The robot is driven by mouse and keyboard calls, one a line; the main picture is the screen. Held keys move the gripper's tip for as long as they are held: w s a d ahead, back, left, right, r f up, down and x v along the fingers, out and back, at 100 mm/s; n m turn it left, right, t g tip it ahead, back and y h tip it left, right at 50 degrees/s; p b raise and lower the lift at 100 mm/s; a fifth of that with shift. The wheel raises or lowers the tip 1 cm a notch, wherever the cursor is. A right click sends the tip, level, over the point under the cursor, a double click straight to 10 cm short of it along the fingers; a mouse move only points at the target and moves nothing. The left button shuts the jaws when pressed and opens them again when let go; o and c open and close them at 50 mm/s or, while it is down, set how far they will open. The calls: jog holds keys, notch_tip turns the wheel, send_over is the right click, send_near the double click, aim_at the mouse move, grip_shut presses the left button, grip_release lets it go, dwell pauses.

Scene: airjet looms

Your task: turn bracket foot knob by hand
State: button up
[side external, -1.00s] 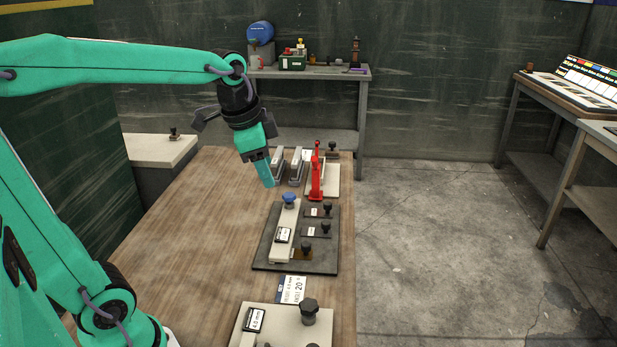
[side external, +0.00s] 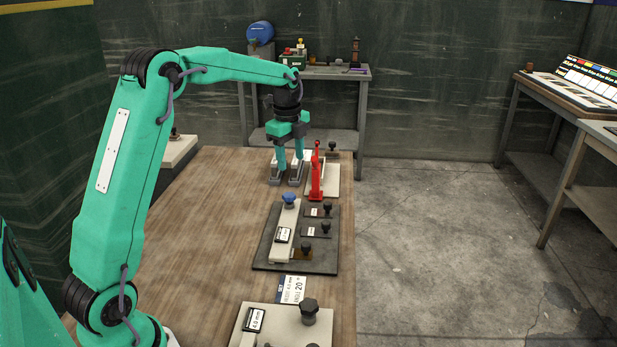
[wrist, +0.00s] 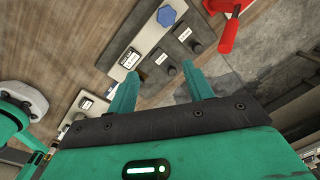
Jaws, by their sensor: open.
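A dark plate (side external: 262,256) on the wooden table carries a pale bar with a blue knob (side external: 289,199) at its far end. Several black knobs stand on the plate right of the bar, one (side external: 306,247) by a brown block. I cannot tell which is the bracket foot knob.
A red upright lever tool (side external: 317,177) stands on a pale base just right of my gripper. A nearer pale plate (side external: 283,314) bears a large black knob. A printed card (side external: 291,290) lies between the plates. The table's left side is clear.

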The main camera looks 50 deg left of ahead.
aim_at(289, 195)
jog(key=w+a+f+m, duration=0.1)
jog(key=f, duration=0.1)
jog(key=a+f+m, duration=0.1)
jog(key=a, duration=0.1)
jog(key=w+a+f, duration=0.1)
jog(key=a+f, duration=0.1)
jog(key=shift+w+f+m+g, duration=0.3)
jog(key=shift+m+g, duration=0.1)
jog(key=shift+f, duration=0.15)
jog(key=shift+f, duration=3.8)
jog(key=shift+f, duration=0.1)
jog(key=c, duration=0.7)
